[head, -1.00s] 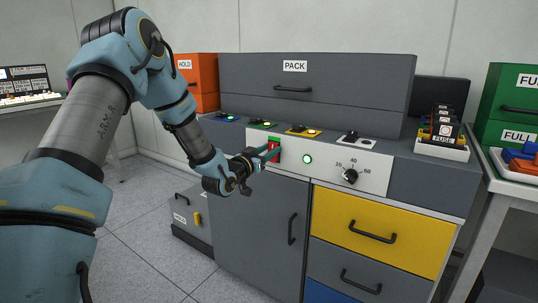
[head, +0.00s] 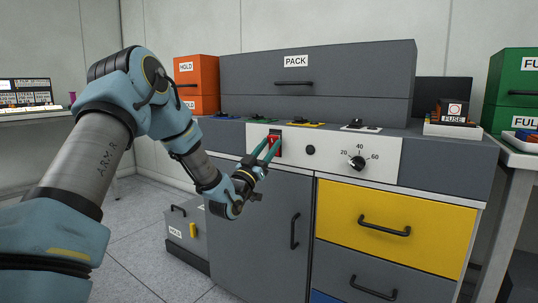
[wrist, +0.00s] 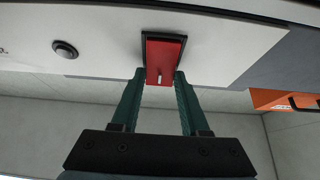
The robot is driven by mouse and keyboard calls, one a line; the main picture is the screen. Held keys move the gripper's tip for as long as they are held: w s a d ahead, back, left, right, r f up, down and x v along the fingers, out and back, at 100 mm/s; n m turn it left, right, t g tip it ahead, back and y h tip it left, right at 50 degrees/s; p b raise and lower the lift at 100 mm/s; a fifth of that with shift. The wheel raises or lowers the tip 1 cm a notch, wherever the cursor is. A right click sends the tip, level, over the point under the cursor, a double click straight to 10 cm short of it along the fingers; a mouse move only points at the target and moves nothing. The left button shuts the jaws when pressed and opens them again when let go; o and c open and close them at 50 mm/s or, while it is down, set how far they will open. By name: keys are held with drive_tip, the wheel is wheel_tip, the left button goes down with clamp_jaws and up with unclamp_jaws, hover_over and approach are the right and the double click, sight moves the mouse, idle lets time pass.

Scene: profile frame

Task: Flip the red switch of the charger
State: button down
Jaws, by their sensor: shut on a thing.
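The charger is a grey bench unit with a white front panel (head: 388,152). Its red switch (head: 275,138) sits at the panel's left part, and the wrist view shows its red rocker (wrist: 165,58) in a dark frame. My gripper (head: 268,149) reaches it from the lower left, with teal fingers on either side of the rocker's lower part. The fingers (wrist: 158,78) are shut on the switch. The round lamp (head: 310,150) right of the switch is dark. The black dial (head: 357,163) points up and to the right. The fingers hide part of the switch.
A grey PACK drawer unit (head: 330,70) and an orange HOLD box (head: 195,75) stand behind. A FUSE holder (head: 452,129) is at the right end. Yellow (head: 390,215) and grey drawers lie below the panel. A grey box (head: 187,237) stands on the floor.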

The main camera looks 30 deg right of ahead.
idle(0.4)
drive_tip(key=shift+c, duration=2)
unclamp_jaws()
drive_tip(key=v, duration=1.1)
drive_tip(key=shift+p, duration=0.4)
drive_tip(key=shift+w, duration=0.1)
